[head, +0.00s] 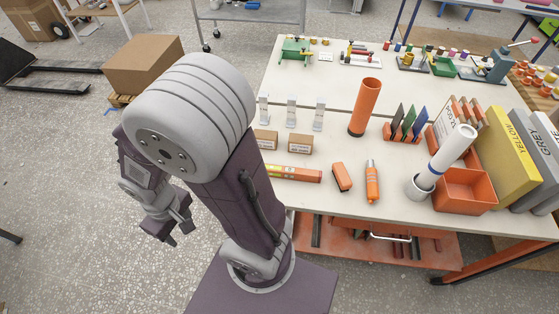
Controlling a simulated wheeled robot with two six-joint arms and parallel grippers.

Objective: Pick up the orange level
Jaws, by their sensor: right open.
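The orange level (295,174) lies flat near the left front of the white table. It is a long orange bar with a greenish-yellow patch, and its left end is close to the outline of my arm. My right gripper (180,236) hangs left of the table, over the floor, with its fingers pointing down. It is open and empty, well apart from the level. My left gripper is not in view.
Two brown boxes (300,143) stand behind the level. An orange block (341,177) and an orange marker-like tool (371,181) lie to its right. An orange tube (365,107) stands farther back. An orange bin (464,190) and yellow binder (508,158) are at right.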

